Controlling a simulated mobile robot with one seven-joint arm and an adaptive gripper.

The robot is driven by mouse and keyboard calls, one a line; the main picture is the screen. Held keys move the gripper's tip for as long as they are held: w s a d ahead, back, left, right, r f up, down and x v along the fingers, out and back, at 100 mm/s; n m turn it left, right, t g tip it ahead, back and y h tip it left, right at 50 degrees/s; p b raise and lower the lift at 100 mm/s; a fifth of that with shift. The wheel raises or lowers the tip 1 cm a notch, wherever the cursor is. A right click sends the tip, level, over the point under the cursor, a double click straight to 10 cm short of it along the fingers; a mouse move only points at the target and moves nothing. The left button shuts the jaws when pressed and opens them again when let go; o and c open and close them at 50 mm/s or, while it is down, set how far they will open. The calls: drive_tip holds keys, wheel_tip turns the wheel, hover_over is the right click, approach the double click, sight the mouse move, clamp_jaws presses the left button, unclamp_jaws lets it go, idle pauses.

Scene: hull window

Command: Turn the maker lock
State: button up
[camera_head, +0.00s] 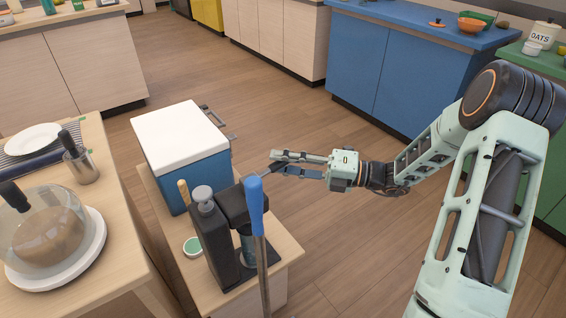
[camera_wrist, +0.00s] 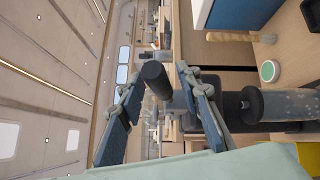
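The maker (camera_head: 222,254) is a dark upright machine on the small wooden stand, with a grey knob on top and a head reaching right. In the wrist view its dark body (camera_wrist: 236,104) shows at the right. A black cylindrical handle (camera_wrist: 155,80), possibly the lock lever, shows between my finger tips in the wrist view. My gripper (camera_head: 271,163) is above and right of the maker, its fingers pointing left. In the wrist view the fingers (camera_wrist: 157,88) stand apart. Whether either finger touches the handle I cannot tell. A blue-handled pole (camera_head: 255,206) hides part of the maker.
A blue box with a white lid (camera_head: 180,133) stands behind the maker. The left table holds a glass dome (camera_head: 42,222) and a metal cup (camera_head: 82,166). Open floor lies behind my gripper.

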clamp_jaws()
